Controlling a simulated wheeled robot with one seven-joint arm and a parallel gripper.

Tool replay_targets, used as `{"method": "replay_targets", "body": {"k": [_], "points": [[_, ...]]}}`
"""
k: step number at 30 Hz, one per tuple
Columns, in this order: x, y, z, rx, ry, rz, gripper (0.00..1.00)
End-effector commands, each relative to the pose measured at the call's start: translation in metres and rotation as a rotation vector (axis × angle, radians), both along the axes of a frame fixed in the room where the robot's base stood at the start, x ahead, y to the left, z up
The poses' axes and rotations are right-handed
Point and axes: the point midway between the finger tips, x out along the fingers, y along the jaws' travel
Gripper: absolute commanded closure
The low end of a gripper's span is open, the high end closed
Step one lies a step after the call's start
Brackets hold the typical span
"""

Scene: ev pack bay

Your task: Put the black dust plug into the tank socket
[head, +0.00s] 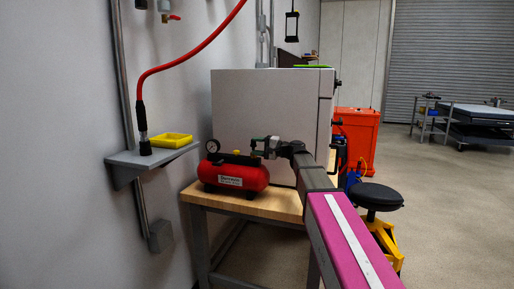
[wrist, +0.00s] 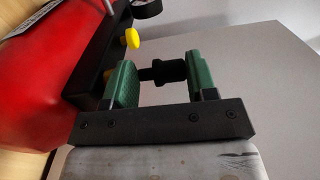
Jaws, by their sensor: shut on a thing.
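The black dust plug (wrist: 172,71) lies sideways between the green pads of my gripper (wrist: 163,76) in the wrist view, and the gripper is shut on it. In the head view my gripper (head: 263,147) is beside the top right end of the red tank (head: 232,174), which stands on the wooden bench. The tank also fills the left of the wrist view (wrist: 45,85), with a black bar and yellow knobs (wrist: 132,38) just beyond the left finger. I cannot make out the tank socket in either view.
A large grey cabinet (head: 255,105) stands close behind the tank. A grey wall shelf (head: 130,158) on the left holds a yellow tray (head: 172,140); a red hose (head: 185,58) hangs down to it. A black stool (head: 376,197) stands right of the bench (head: 275,209).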

Motion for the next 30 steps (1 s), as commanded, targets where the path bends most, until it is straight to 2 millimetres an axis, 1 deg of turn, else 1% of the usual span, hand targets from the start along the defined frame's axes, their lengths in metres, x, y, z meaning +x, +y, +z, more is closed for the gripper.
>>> {"method": "replay_targets", "body": {"k": [1, 11, 30], "points": [[-0.001, -0.004, -0.012, -0.034, 0.010, -0.007, 0.70], [0.001, -0.004, -0.014, -0.034, 0.009, -0.011, 0.70], [0.001, -0.005, -0.024, -0.034, 0.009, -0.013, 0.71]]}}
